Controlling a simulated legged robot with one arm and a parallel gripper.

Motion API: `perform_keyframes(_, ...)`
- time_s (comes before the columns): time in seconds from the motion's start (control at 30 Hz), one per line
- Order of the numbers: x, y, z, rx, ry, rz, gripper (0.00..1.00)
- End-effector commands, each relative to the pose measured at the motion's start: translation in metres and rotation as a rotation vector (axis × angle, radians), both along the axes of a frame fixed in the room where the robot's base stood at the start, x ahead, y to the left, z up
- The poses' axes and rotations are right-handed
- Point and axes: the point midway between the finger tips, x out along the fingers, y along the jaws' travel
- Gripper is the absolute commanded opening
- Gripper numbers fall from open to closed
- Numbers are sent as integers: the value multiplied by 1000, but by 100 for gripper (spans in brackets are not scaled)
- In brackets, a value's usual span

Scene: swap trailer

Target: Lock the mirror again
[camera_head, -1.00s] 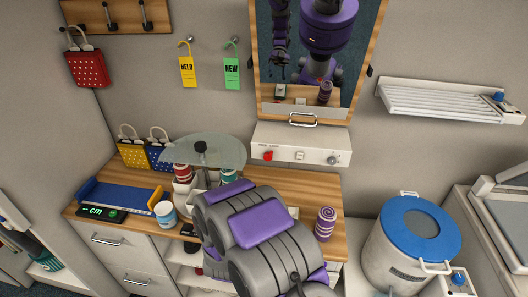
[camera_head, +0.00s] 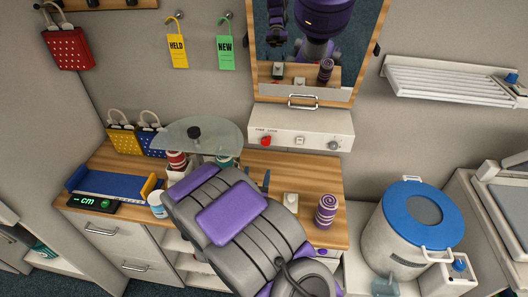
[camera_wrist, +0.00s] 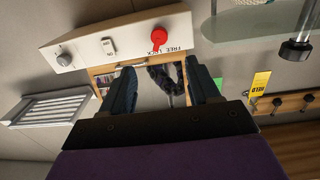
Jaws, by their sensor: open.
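The framed mirror (camera_head: 310,38) hangs on the back wall and is partly cut off at the top of the head view. Below it is a white control panel (camera_head: 315,130) with a red knob (camera_head: 266,141) at its left. In the wrist view, which looks upside down, the red knob (camera_wrist: 158,38) sits beside the printed words FREE and LOCK. Its exact setting is hard to tell. My gripper (camera_wrist: 163,84) is open and empty, its dark fingers pointing toward the panel and mirror, apart from the knob. In the head view my arm hides most of it.
A blue-lidded drum (camera_head: 411,216) stands at right.

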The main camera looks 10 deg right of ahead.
Motion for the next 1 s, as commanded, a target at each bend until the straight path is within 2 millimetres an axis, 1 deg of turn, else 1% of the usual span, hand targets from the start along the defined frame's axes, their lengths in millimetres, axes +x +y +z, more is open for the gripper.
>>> perform_keyframes(0.03,1,-3,-4,4,7,-6,61)
perform_keyframes(0.2,8,-4,-7,1,19,-4,61)
perform_keyframes(0.47,19,-8,-6,3,12,-3,61)
perform_keyframes(0.63,26,-11,-1,7,-4,-5,61)
perform_keyframes(0.83,40,-14,-3,8,4,-2,61)
perform_keyframes(1.0,49,-18,-1,5,0,-3,61)
